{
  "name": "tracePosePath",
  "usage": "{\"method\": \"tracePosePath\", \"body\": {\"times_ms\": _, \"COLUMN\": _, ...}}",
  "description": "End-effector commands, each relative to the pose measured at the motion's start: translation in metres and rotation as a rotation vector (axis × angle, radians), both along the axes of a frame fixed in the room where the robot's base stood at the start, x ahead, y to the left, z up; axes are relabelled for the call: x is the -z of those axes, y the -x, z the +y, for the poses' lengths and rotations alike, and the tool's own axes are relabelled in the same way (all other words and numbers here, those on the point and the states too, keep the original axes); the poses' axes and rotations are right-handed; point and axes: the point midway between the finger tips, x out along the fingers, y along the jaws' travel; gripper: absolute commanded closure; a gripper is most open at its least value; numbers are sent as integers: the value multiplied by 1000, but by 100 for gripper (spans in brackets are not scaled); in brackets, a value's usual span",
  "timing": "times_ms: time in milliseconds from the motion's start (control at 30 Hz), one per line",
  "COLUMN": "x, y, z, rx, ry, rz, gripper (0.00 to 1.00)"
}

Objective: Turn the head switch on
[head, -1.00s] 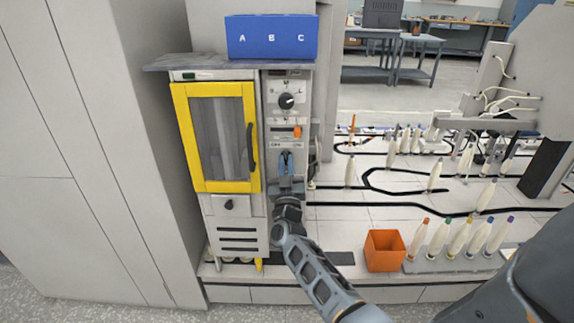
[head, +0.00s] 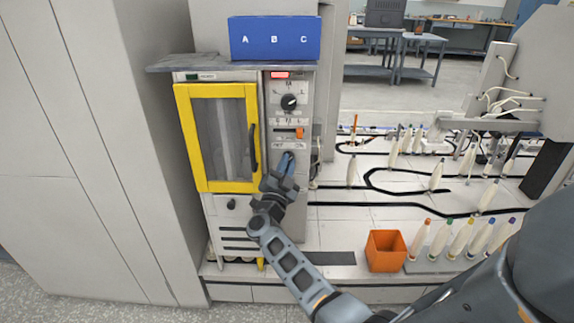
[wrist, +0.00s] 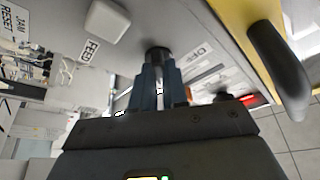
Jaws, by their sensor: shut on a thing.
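The switch I hold is a small black knob (wrist: 157,53) on the grey machine panel, and my gripper's blue fingers (wrist: 153,82) are shut on it in the wrist view. In the head view my gripper (head: 287,160) is at the narrow control panel (head: 283,216), below the orange switch (head: 299,133), and hides the knob. My gripper is tilted there. A red lamp (head: 280,75) is lit at the panel's top.
A round black dial (head: 289,102) sits higher on the panel. The yellow-framed door (head: 182,140) with a black handle (head: 252,147) is just left. An orange bin (head: 385,251) and several bobbins stand to the right. A white FEED button (wrist: 107,20) is near my fingers.

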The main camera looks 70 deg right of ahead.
Motion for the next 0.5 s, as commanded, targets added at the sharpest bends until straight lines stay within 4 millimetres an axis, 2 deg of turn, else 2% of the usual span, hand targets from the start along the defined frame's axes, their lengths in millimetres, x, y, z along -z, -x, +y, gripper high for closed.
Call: {"method": "tracePosePath", "body": {"times_ms": 500, "x": 0, "y": 0, "z": 0, "rx": 1, "ry": -21, "rz": -49, "gripper": 100}}
